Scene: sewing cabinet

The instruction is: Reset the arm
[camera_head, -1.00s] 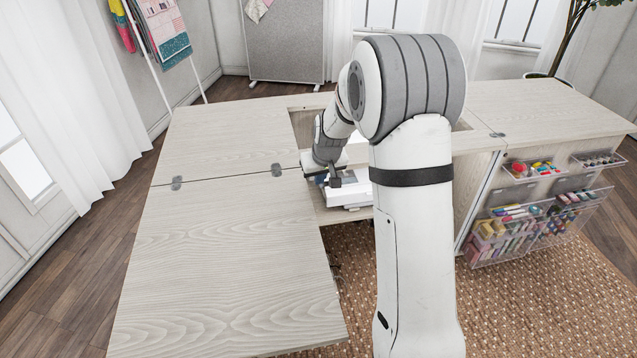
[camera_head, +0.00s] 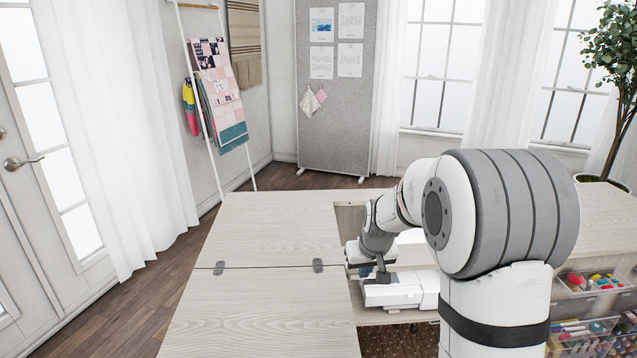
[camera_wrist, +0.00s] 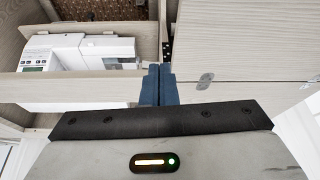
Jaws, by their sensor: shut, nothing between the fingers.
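My gripper (camera_head: 382,275) is at the end of my bent arm, over the opening in the cabinet and close to the white sewing machine (camera_head: 398,293). In the wrist view my gripper's two blue fingers (camera_wrist: 159,72) are together with nothing between them. The sewing machine also shows at the upper left of the wrist view (camera_wrist: 110,50), with a small screen on its left. Whether my fingers touch the cabinet's edge is unclear. My arm hides part of the machine and the cabinet's right side in the head view.
The pale wooden cabinet top (camera_head: 270,235) has a hinged leaf (camera_head: 260,315) opened toward me, bare and clear. Clear bins (camera_head: 590,335) of sewing supplies hang at the right. A grey board (camera_head: 335,120) and a textile rack (camera_head: 213,110) stand at the back.

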